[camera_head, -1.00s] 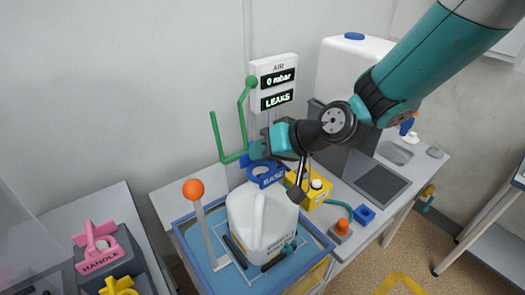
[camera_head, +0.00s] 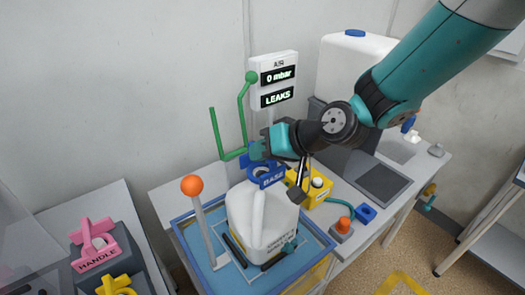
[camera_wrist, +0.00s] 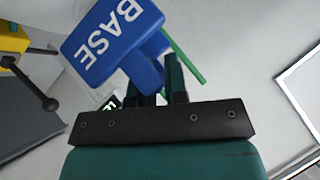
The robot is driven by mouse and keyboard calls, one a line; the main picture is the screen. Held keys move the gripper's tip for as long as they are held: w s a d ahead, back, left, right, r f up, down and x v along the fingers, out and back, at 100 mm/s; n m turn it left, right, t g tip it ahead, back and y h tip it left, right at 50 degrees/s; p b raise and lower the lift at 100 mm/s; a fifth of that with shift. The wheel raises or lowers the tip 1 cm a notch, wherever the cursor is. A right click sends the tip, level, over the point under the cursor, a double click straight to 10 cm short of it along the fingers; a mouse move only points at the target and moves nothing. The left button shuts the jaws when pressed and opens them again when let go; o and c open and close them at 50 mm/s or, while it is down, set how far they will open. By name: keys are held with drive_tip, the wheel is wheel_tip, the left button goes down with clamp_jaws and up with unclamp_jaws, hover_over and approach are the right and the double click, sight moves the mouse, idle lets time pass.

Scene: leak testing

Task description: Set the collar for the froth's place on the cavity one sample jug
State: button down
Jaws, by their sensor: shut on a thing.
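My gripper (camera_head: 260,150) is shut on a blue collar marked BASE (camera_head: 270,177). In the wrist view the collar (camera_wrist: 112,42) sticks out from between the fingers (camera_wrist: 160,85). In the head view it is at the back top edge of the white sample jug (camera_head: 262,222); I cannot tell whether they touch. The jug stands upright in a blue-rimmed tray (camera_head: 188,251). A pink collar marked HANDLE (camera_head: 97,245) and a yellow collar (camera_head: 117,285) sit on a dark stand at the lower left.
A lever with an orange ball (camera_head: 192,186) rises left of the jug. A green bent rod (camera_head: 242,115) stands behind it. The AIR display (camera_head: 277,85) reads 0 mbar and LEAKS. A yellow box (camera_head: 312,194) and an orange button (camera_head: 344,224) are at the right.

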drive_tip(key=shift+f+b, duration=1.1)
drive_tip(key=shift+f, duration=0.1)
drive_tip(key=c, duration=1.1)
unclamp_jaws()
drive_tip(key=b+v, duration=0.3)
drive_tip(key=v, duration=1.5)
drive_tip(key=s+f+n+g+h, duration=0.1)
drive_tip(key=s, duration=0.4)
drive_tip(key=s+f+n+g+h, duration=0.1)
drive_tip(key=s+f+g+h, duration=0.1)
drive_tip(key=s, duration=0.3)
drive_tip(key=s+f+n+g+h, duration=0.1)
drive_tip(key=s+g+h, duration=0.1)
drive_tip(key=s, duration=0.3)
drive_tip(key=shift+f, duration=0.25)
